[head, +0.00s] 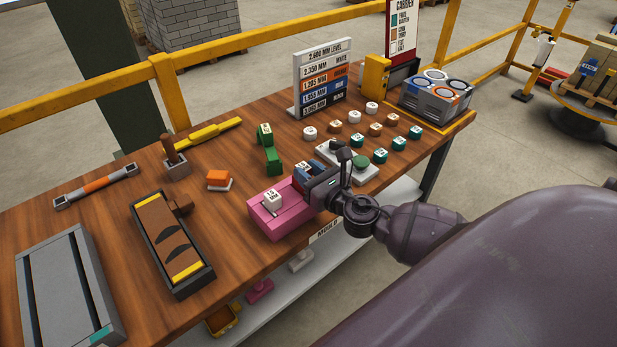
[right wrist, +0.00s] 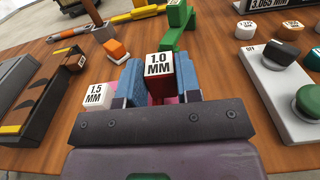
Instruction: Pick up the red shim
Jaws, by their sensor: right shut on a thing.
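The red shim (right wrist: 160,72) has a white top marked 1.0 MM and dark red sides. It stands between the blue fingers of my right gripper (right wrist: 159,84), which is shut on it. In the head view my right gripper (head: 309,175) is at the right end of a pink holder (head: 281,221), and the shim is mostly hidden there. I cannot tell whether the shim is still seated in the holder or clear of it. A white-topped piece marked 1.5 MM (head: 272,199) sits in the holder, left of the gripper. My left gripper is not in view.
Green blocks (head: 272,160) and an orange-and-white block (head: 218,180) stand beyond the holder. A control panel with a green button (head: 361,161) lies right of the gripper. Several labelled round pieces stand at the back right. A dark tray (head: 202,281) lies left on the wooden table.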

